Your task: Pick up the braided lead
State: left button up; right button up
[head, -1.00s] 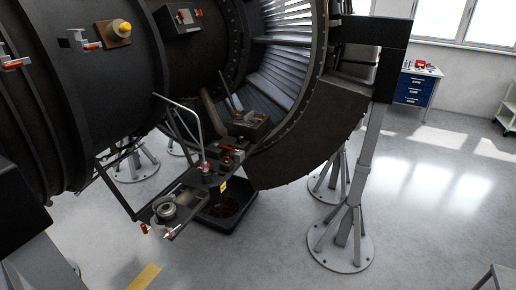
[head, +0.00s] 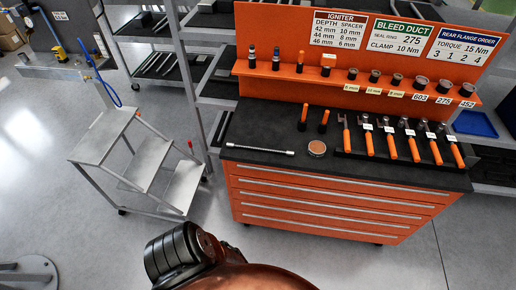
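I cannot make out the braided lead with certainty in the head view. A thin, straight silver piece with thicker ends (head: 260,149) lies on the black top of the orange tool chest (head: 320,196); I cannot tell whether it is braided or a solid bar. A thin blue line (head: 94,70) hangs in loops at the upper left, by the stand. Neither of my grippers is in view.
Beside the silver piece lie a copper-coloured round item (head: 317,148) and a row of orange-handled tools (head: 391,146). An orange back panel (head: 285,30) carries labelled signs. Grey steps (head: 140,155) stand left of the chest. Floor in front is partly clear.

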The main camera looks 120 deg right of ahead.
aim_at(229, 144)
jog(key=z, duration=1)
jog(key=i, duration=0.45)
jog(key=z, duration=4.8)
jog(key=i, duration=1.1)
jog(key=u, duration=2.6)
